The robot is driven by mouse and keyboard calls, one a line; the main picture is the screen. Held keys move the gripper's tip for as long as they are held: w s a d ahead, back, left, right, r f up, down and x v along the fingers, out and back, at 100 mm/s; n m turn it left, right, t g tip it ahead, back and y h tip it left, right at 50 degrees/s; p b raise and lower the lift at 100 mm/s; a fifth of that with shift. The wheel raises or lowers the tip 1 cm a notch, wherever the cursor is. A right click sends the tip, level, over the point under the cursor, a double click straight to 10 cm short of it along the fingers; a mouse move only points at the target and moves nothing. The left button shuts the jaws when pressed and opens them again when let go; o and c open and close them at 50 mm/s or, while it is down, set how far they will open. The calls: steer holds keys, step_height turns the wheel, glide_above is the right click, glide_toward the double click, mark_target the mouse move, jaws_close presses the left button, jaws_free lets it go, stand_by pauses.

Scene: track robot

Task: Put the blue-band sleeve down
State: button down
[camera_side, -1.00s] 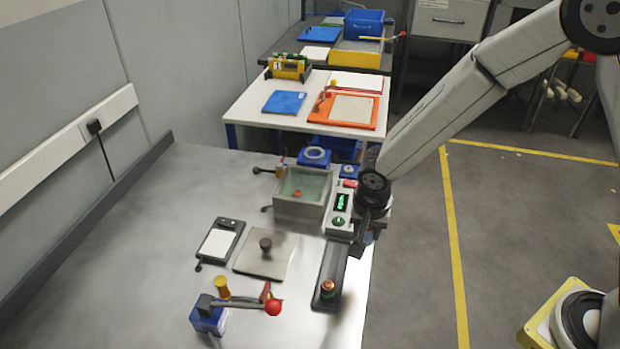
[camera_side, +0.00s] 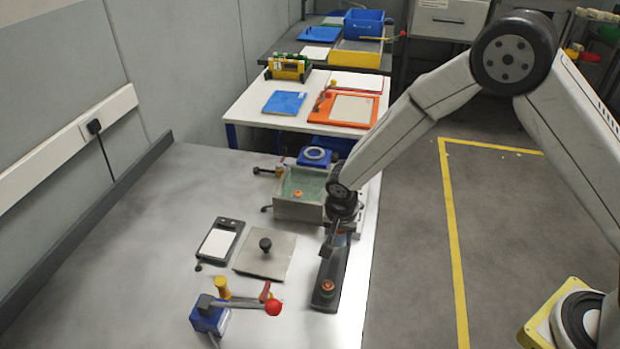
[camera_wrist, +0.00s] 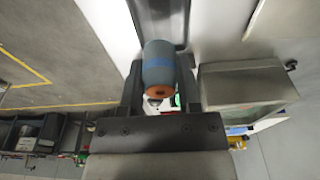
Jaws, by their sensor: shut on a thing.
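My gripper (camera_side: 331,242) hangs over the far part of a long black tray (camera_side: 325,285) near the right edge of the metal table. In the wrist view my gripper (camera_wrist: 160,76) is shut on the blue-band sleeve (camera_wrist: 167,62), a grey-blue cylinder with a brighter blue band and a copper-coloured end. The sleeve lies between the two fingers. In the side view it is too small and too covered to make out clearly, and I cannot tell whether it touches the tray.
An orange-topped round piece (camera_side: 327,287) sits at the tray's near end. A flat plate with a black knob (camera_side: 265,246) lies left of it. A grey water basin (camera_side: 297,208) stands behind.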

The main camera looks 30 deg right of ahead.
mark_target(337, 243)
steer(key=shift+w+a+f, duration=0.1)
steer(key=shift+w+f, duration=0.15)
steer(key=shift+f, duration=1.55)
steer(key=shift+f, duration=0.15)
steer(key=shift+c, duration=1.5)
jaws_free()
step_height(337, 243, up, 12)
steer(key=s+a, duration=0.1)
steer(key=shift+s, duration=0.2)
steer(key=shift+a, duration=0.1)
